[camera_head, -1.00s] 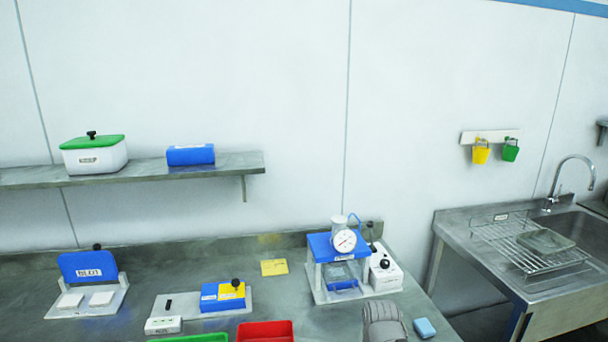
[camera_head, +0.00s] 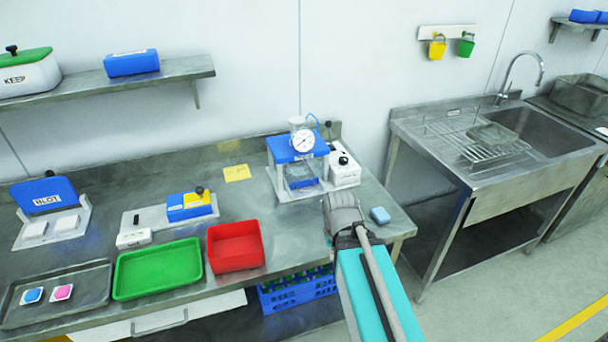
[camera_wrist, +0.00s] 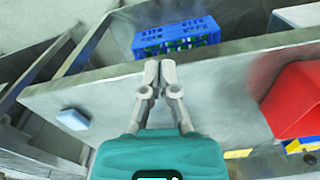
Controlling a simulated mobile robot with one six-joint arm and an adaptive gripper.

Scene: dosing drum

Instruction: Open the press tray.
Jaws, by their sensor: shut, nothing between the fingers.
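The press (camera_head: 297,152) stands at the back of the bench, with a blue top, a round gauge and clear sides. Its press tray (camera_head: 300,178), with a blue front, sits low inside the frame and looks pushed in. My gripper (camera_wrist: 157,66) is shut and empty in the wrist view, pointing over the bench near its front edge. In the head view my grey gripper end (camera_head: 343,214) is in front and to the right of the press, apart from it; its fingertips are hard to make out there. The press does not clearly show in the wrist view.
A white box with a black knob (camera_head: 345,168) stands right beside the press. A blue sponge (camera_head: 380,215) lies right of my gripper. A red tray (camera_head: 236,247) and a green tray (camera_head: 158,270) lie to the left. A blue crate (camera_head: 297,290) sits below the bench.

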